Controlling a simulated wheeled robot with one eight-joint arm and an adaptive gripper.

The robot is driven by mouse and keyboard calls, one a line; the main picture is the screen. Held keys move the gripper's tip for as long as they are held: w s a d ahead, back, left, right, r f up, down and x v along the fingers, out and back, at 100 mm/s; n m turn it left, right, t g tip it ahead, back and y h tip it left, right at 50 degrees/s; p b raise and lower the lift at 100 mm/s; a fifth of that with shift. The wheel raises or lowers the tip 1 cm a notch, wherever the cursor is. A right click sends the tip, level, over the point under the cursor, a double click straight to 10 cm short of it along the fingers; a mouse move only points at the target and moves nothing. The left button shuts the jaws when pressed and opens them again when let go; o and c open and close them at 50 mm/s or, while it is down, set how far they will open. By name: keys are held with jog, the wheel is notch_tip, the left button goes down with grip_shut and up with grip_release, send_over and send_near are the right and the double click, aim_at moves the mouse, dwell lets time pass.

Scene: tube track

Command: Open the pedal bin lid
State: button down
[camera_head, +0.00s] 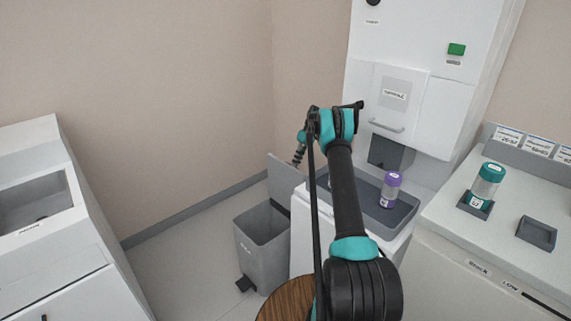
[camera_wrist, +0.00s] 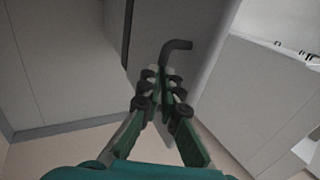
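The grey pedal bin (camera_head: 262,245) stands on the floor beside the white bench. Its lid (camera_head: 281,180) is up, tilted back at the bin's rear right edge, and the bin's inside shows. Its dark pedal (camera_head: 244,284) is low at the front. My gripper (camera_head: 299,155) hangs above and behind the bin, near the raised lid, small and partly hidden by my arm. In the wrist view, my green fingers (camera_wrist: 160,82) converge near a dark bent rod (camera_wrist: 174,50). I cannot tell whether the fingers hold it or whether a gap separates them.
A white cabinet (camera_head: 420,80) rises behind a grey tray (camera_head: 400,212) holding a purple-capped jar (camera_head: 390,188). A teal-capped jar (camera_head: 486,184) stands on the right bench (camera_head: 545,205). A white unit (camera_head: 75,240) is at left. Floor (camera_head: 190,262) is clear between it and the bin.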

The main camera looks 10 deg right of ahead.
jog(key=shift+w+d+f+g+y, duration=0.2)
jog(key=shift+w+d+f+y, duration=0.1)
jog(key=shift+d+f, duration=0.4)
jog(key=shift+w+d+f+g+y, duration=0.25)
jog(key=shift+d+f, duration=0.2)
jog(key=shift+f, duration=0.3)
jog(key=shift+w, duration=0.1)
jog(key=c, duration=1.7)
grip_release()
jog(key=shift+w+a+f, duration=0.1)
jog(key=shift+w+f, duration=0.05)
jog(key=shift+f, duration=0.1)
jog(key=shift+o, duration=0.5)
jog(key=shift+r, duration=0.1)
notch_tip(320, 180, up, 10)
